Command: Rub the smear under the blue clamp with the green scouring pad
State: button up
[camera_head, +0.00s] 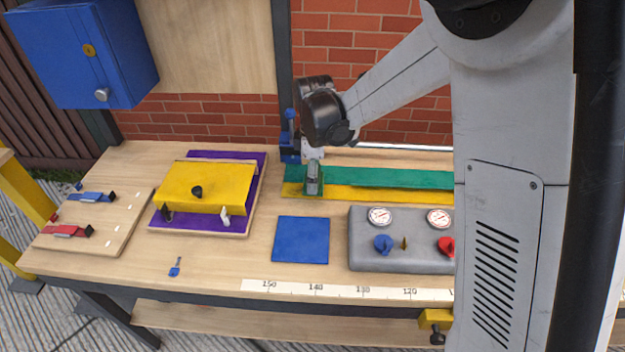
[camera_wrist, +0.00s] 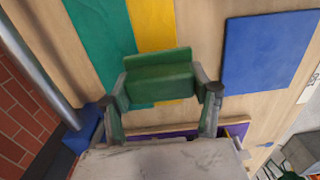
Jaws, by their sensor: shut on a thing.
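My gripper (camera_head: 313,180) is over the left end of the green and yellow strips at the back of the bench. In the wrist view my gripper (camera_wrist: 163,95) is shut on the green scouring pad (camera_wrist: 155,82), which lies across between its two fingers. I cannot tell whether the pad touches the strips below. A blue upright clamp (camera_head: 289,140) stands just behind and left of my gripper, partly hidden by it. A smaller blue clamp (camera_head: 92,197) is on a wooden board at the far left. I cannot make out a smear in either view.
A yellow block (camera_head: 206,186) sits on a purple panel (camera_head: 244,200) to the left. A blue square (camera_head: 301,240) and a grey gauge box (camera_head: 365,255) lie in front. A red clamp (camera_head: 67,231) is far left. A brick wall (camera_head: 215,117) stands behind. The left front bench is mostly clear.

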jog(key=shift+s+a+r, duration=0.1)
jog(key=shift+s+r, duration=0.1)
jog(key=shift+r, duration=0.45)
jog(key=shift+w+r+p, duration=0.15)
jog(key=shift+r+p, duration=0.45)
jog(key=shift+r, duration=0.05)
jog(key=shift+r+p, duration=0.85)
jog(key=shift+r, duration=0.85)
